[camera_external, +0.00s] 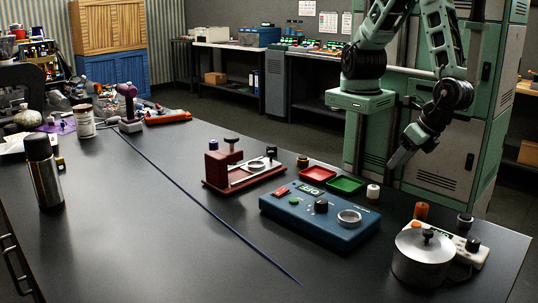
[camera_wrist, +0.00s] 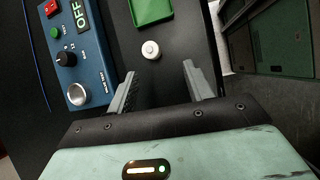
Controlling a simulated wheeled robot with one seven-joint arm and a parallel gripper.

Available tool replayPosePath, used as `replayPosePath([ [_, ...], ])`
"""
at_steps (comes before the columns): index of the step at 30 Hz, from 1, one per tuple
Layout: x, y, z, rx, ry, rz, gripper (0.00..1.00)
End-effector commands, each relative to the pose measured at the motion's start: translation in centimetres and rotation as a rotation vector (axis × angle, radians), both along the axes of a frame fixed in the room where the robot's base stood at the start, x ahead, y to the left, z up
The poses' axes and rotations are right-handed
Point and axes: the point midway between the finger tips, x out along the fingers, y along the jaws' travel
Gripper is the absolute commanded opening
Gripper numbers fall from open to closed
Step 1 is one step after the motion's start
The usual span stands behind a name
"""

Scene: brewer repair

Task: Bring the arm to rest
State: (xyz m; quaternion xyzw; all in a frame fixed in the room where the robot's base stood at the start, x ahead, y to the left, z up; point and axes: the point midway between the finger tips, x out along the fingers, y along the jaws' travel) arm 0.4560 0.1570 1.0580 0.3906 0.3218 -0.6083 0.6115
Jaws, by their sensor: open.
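My gripper (camera_wrist: 158,80) is open and empty. In the outside view my gripper (camera_external: 398,160) hangs at the end of my green and black arm, above the right back edge of the table (camera_external: 180,220). It points down and to the left and touches nothing that I can see. A small white knob-like piece (camera_wrist: 150,50) lies beyond the fingers in the wrist view; it also shows in the outside view (camera_external: 373,191).
A blue control box (camera_external: 318,213) reading OFF stands left of my gripper. Behind it are a red tray (camera_external: 318,174) and a green tray (camera_external: 345,185). A red fixture (camera_external: 240,172), a silver pot (camera_external: 424,258) and a steel flask (camera_external: 43,175) also stand there. The table's front middle is mostly clear.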

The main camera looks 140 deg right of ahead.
Motion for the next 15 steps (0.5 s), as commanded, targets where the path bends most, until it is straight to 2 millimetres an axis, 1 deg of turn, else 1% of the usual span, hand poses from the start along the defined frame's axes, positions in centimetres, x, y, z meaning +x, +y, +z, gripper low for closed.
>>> replayPosePath([
  [1,-0.3,-0.9,1.0,0.063,0.007,-0.078,0.51],
  [3,-1.1,-1.9,2.5,0.142,0.012,-0.184,0.51],
  [9,-3.4,-5.1,6.0,0.347,-0.014,-0.466,0.51],
  [12,-4.6,-6.6,7.2,0.429,-0.047,-0.594,0.51],
  [15,-5.6,-7.9,7.8,0.490,-0.084,-0.694,0.51],
])
